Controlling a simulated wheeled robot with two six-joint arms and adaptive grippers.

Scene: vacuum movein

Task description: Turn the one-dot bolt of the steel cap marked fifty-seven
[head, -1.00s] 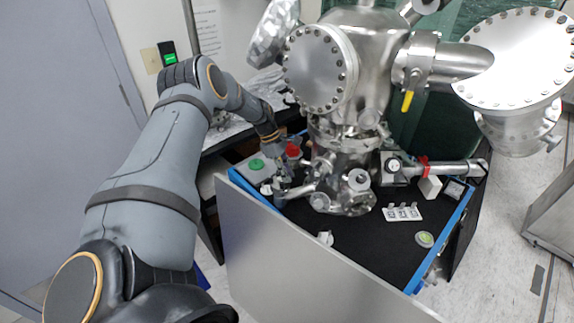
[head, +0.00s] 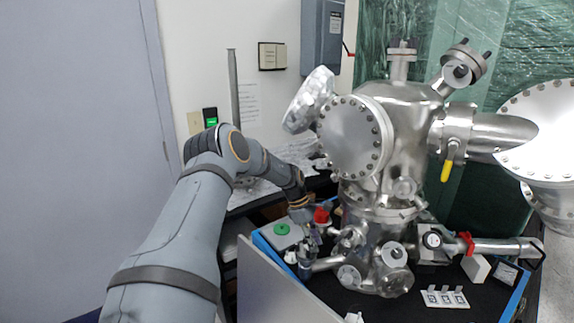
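The steel vacuum chamber (head: 408,130) stands on a black-topped bench with several bolted steel caps on it. A large round cap (head: 350,137) with a ring of bolts faces me on its upper left. Smaller caps, such as one low on the front (head: 395,254), sit around the base. I cannot read a fifty-seven or make out a one-dot bolt on any of them. My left gripper (head: 308,247) reaches down beside the lower left ports of the chamber. It is small and partly lost among metal parts, so its fingers do not show clearly. My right gripper is out of view.
A green button (head: 282,229) and a red part (head: 321,215) are close to my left gripper. A grey panel (head: 275,288) stands along the bench's front. A small white marked plate (head: 445,298) lies at the front right. A yellow-handled valve (head: 447,168) hangs at the upper right.

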